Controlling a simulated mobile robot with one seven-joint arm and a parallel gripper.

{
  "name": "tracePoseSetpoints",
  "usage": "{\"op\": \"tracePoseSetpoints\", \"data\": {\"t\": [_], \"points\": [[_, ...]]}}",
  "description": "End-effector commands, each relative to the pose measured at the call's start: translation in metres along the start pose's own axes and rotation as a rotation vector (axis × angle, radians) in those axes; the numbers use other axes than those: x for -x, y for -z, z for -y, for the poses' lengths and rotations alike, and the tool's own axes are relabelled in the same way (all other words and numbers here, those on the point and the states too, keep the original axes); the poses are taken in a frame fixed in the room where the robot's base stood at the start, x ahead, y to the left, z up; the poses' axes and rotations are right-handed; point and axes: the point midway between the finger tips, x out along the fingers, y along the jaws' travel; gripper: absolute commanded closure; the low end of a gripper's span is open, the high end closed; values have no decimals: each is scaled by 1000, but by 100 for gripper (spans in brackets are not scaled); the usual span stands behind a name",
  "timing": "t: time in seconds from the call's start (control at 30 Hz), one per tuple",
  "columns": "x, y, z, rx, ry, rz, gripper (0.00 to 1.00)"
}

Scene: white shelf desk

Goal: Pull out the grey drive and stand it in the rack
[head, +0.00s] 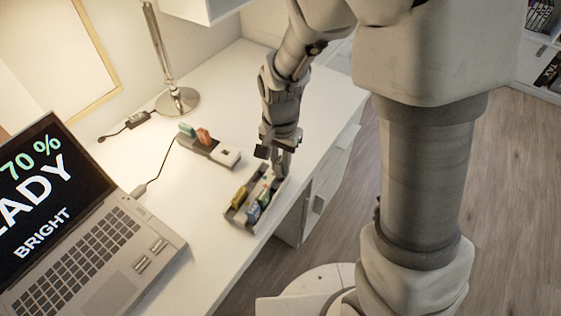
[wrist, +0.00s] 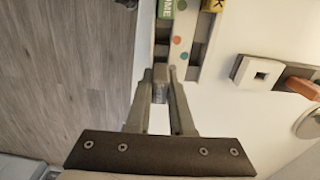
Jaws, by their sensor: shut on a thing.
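My gripper (wrist: 160,75) is shut on the grey drive (wrist: 160,95), which shows as a small grey piece between the fingers in the wrist view. In the head view my gripper (head: 280,172) is at the far end of the rack (head: 236,214), and the drive cannot be made out there. Whether the grey drive touches the rack floor cannot be told.
The hub (head: 227,157) lies left of the rack, with an orange drive (head: 204,136) and a teal drive (head: 186,130). A laptop (head: 85,240) fills the left front; a lamp (head: 177,101) stands behind. The desk's right edge is close to the rack.

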Motion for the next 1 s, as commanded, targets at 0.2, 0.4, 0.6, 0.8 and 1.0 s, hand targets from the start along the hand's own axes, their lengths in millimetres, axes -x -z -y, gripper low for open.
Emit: {"op": "tracePoseSetpoints", "data": {"t": [0.2,0.4,0.6,0.8,1.0], "points": [[-7,0,0,0,0,0,100],[-12,0,0,0,0,0,100],[-17,0,0,0,0,0,100],[-22,0,0,0,1,0,100],[-22,0,0,0,0,0,58]]}}
